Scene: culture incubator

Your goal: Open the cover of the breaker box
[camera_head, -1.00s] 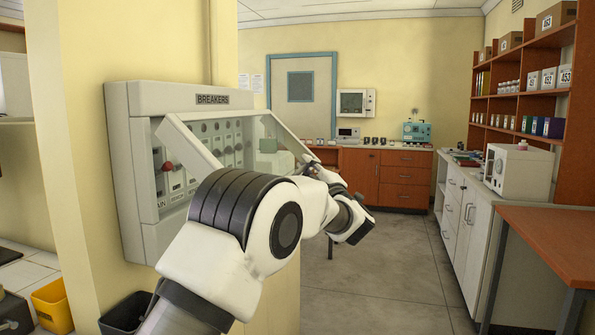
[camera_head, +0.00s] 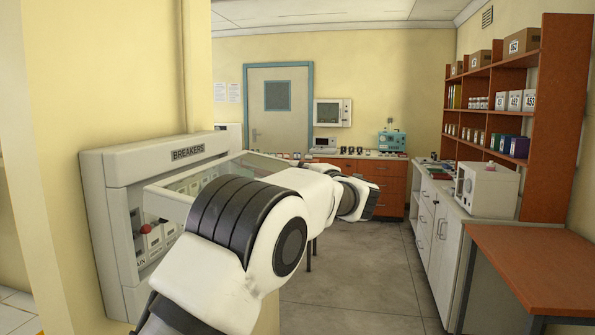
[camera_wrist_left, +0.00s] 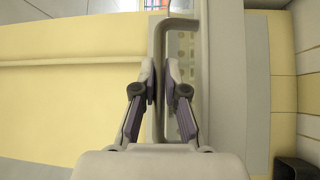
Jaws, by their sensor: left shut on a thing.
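The breaker box (camera_head: 92,190) is a pale grey box on the yellow wall at the left of the head view, labelled BREAKERS. Its clear cover (camera_head: 166,204) with a pale frame is swung up, standing well out from the box and nearly level. A red knob (camera_head: 146,229) and breaker switches show beneath it. My right gripper is not in view.
A brown table (camera_head: 535,258) and a white-fronted counter (camera_head: 440,225) stand on the right. A shelf unit (camera_head: 560,110) rises behind them. The grey floor (camera_head: 365,265) between the box and the counter is clear.

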